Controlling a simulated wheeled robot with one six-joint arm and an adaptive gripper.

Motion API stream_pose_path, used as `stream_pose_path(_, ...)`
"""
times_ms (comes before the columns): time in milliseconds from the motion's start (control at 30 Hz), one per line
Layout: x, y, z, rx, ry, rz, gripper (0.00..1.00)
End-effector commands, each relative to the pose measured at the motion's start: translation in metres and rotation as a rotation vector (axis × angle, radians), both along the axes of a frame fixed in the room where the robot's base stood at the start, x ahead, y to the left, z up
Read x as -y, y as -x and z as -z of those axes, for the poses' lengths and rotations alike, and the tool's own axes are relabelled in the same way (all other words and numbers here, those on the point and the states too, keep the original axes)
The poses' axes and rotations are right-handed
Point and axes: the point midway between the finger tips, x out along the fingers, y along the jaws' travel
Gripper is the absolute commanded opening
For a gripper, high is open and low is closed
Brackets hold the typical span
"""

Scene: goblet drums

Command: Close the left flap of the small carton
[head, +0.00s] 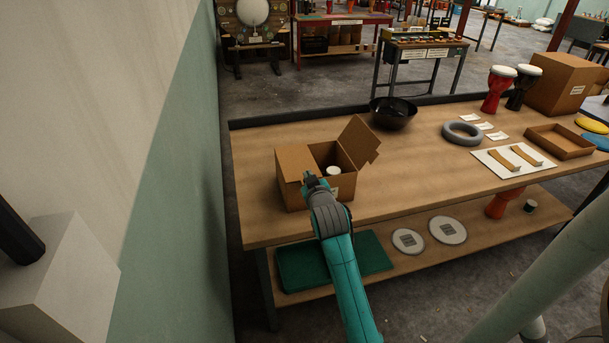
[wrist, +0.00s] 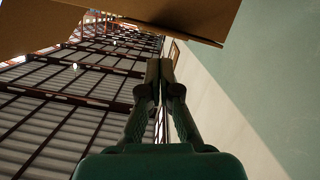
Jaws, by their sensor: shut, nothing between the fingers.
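The small carton (head: 293,196) stands on the workbench near its left end. Its left flap (head: 294,161) appears to lie roughly level over the left part of the opening; my gripper hides its near right corner, so I cannot tell if it is fully down. The right flap (head: 359,141) stands up, tilted outward. A white-topped item (head: 333,171) shows inside the carton. My gripper (head: 311,178) is at the carton's near side, by the left flap, shut and empty. In the wrist view its closed fingers (wrist: 166,67) point up, below brown cardboard (wrist: 175,18); contact cannot be told.
The wall (head: 170,180) runs close along the left. A dark bowl (head: 392,112) stands behind and right of the carton. A grey ring (head: 462,133) and a white sheet (head: 512,160) lie further right.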

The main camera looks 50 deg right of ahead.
Motion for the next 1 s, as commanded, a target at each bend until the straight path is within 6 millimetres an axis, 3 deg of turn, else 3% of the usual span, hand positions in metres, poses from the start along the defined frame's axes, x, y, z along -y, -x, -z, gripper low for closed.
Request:
stream_pose_path(400,0.008,0.005,0.018,0.14,-0.21,0.001,0.0)
stream_pose_path(1000,0.008,0.006,0.022,0.175,-0.261,-0.001,0.0)
